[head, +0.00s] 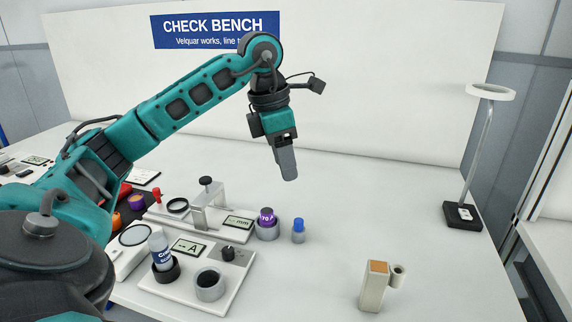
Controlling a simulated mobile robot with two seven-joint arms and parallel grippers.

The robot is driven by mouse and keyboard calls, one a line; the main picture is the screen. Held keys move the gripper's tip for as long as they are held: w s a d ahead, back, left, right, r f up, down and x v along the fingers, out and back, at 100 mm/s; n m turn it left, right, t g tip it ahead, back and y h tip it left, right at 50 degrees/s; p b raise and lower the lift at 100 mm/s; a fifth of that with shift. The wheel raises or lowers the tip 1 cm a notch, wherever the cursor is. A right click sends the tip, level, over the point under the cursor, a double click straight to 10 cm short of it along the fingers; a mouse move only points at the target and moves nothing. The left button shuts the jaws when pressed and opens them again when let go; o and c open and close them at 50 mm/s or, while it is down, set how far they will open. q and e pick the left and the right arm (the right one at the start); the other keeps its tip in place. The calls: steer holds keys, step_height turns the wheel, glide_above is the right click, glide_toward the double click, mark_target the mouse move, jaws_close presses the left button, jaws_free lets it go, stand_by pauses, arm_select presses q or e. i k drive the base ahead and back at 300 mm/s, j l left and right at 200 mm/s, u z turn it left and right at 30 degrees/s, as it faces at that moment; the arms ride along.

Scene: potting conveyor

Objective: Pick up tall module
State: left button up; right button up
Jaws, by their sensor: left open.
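No label reads tall module. The tallest separate block is a beige upright block (373,287) with an orange top, standing on the bench at the front right, a short grey tube (397,276) at its side. A white and blue labelled cylinder (160,249) stands tilted in a dark ring on the left. A purple-topped cylinder (267,218) sits in a grey ring. A small blue-capped cylinder (298,228) stands beside it. My left gripper (289,174) is open and empty, pointing down above the bench, well clear of all of these. My right gripper is not in view.
A white meter panel (232,281) with a knob and grey ring socket (209,287) is at front left. A gauge stand (205,200) is behind it. A ring lamp (489,93) stands at the right. The bench's middle right (390,210) is clear.

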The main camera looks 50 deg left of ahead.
mark_target(378, 274)
steer(key=k, duration=1)
